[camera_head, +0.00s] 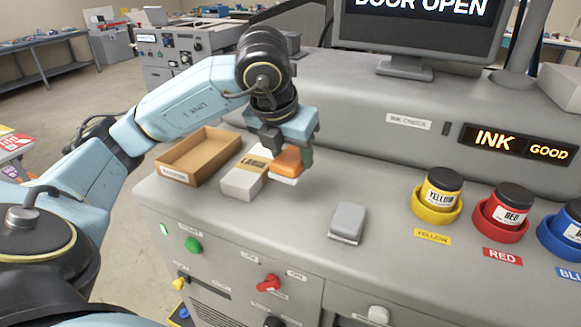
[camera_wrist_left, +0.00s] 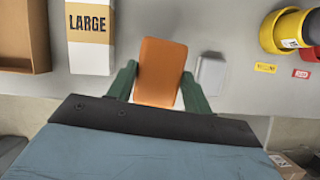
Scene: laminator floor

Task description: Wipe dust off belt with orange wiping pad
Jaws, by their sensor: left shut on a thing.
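An orange wiping pad (camera_head: 289,161) with a pale underside is held in my left gripper (camera_head: 279,150). The left wrist view shows the pad (camera_wrist_left: 160,72) between the two green fingers (camera_wrist_left: 156,92), which are shut on it. In the head view it is over the grey machine top, just right of the box marked LARGE (camera_head: 242,184); I cannot tell whether it touches the surface. No belt and no dust can be made out in either view. My right gripper is not in view.
An open cardboard tray (camera_head: 171,176) stands left of the LARGE box. A grey block (camera_head: 348,221) sits on the machine top, with yellow (camera_head: 437,199), red (camera_head: 499,211) and blue (camera_head: 567,233) ink holders to the right. A screen (camera_head: 415,28) reads DOOR OPEN.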

